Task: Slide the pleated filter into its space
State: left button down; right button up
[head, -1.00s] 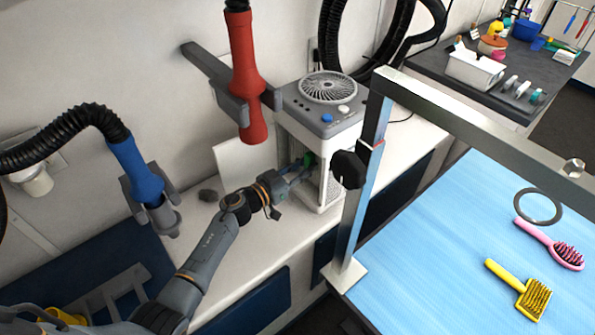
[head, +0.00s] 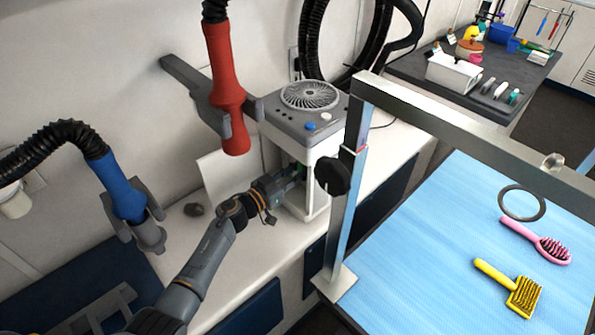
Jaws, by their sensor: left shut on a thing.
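A white and grey air purifier (head: 309,148) with a round fan grille on top stands on the white counter. Its side facing my left arm is open and shows a dark space. My left gripper (head: 296,172) is at this opening, its fingers partly inside and largely hidden. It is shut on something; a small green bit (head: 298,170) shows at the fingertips. The pleated filter itself cannot be clearly made out. My right gripper is not in view.
A white panel (head: 222,180) leans on the wall behind my left forearm, near a dark grey lump (head: 194,209). A red dryer nozzle (head: 224,85) hangs close above. The metal grooming arm post (head: 345,205) stands just right of the purifier.

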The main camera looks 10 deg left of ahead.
pick_arm(q)
jog(key=shift+f, duration=0.15)
jog(key=shift+s+f, duration=0.1)
jog(key=shift+f, duration=0.3)
jog(key=c, duration=1.1)
grip_release()
jog(key=shift+a, duration=0.1)
